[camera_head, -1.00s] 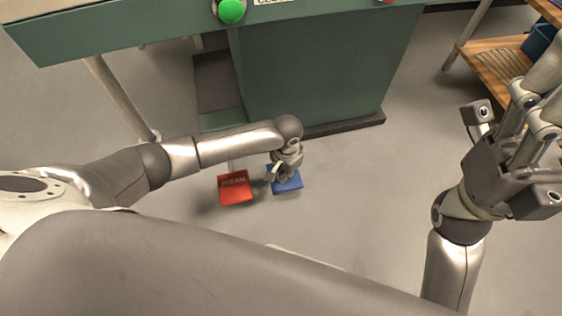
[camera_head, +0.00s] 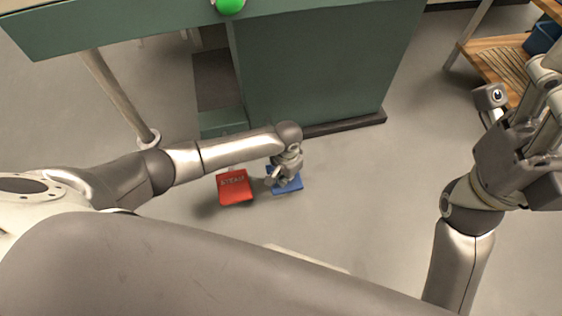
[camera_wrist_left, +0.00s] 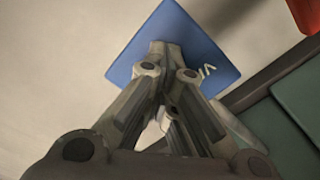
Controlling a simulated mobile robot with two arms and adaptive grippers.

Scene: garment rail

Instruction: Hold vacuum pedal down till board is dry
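The blue pedal (camera_head: 292,186) lies on the floor in front of the green cabinet. Part of a white letter "V" shows on it in the left wrist view (camera_wrist_left: 180,22); the rest is hidden by my fingers. My left gripper (camera_head: 278,181) points down onto this pedal. Its fingertips (camera_wrist_left: 160,50) are together and overlap the pedal's top, seemingly touching it; I cannot tell how far it is pressed. My right gripper (camera_head: 520,100) is raised at the right, empty, with its fingers spread. I cannot make out a board's wetness.
A red pedal (camera_head: 235,187) marked "STEAM" sits just left of the blue one. The green cabinet (camera_head: 310,70) with a green button (camera_head: 229,5) stands behind. A table leg (camera_head: 120,95) is at the left, a wooden shelf (camera_head: 490,60) at the upper right. Floor to the right is clear.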

